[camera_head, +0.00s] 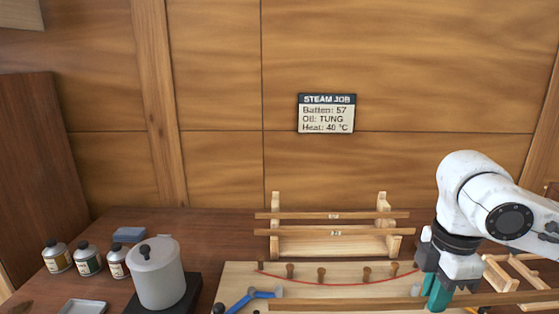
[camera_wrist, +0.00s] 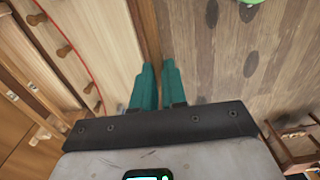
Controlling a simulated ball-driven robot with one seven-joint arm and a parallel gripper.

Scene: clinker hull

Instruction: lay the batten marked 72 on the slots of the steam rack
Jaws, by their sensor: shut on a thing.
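My gripper (camera_head: 434,296) is at the lower right in the head view, with its teal fingers shut on a long thin wooden batten (camera_head: 340,304). In the wrist view the batten (camera_wrist: 149,32) runs away between the fingers (camera_wrist: 158,75); no number on it can be read. A wooden stand (camera_head: 275,243) at the back holds two battens, an upper one (camera_head: 290,215) and a lower one (camera_head: 290,231), with labels too small to read. A slatted wooden rack (camera_head: 500,276) is partly hidden at the right; I cannot tell whether it is the steam rack.
A board with pegs (camera_head: 240,276) and a red curved line lies in front, with a blue tool (camera_head: 250,296) on it. A grey pot (camera_head: 157,280) and several bottles (camera_head: 88,258) stand left. A wall sign (camera_head: 326,113) reads Batten: 57, Oil: TUNG.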

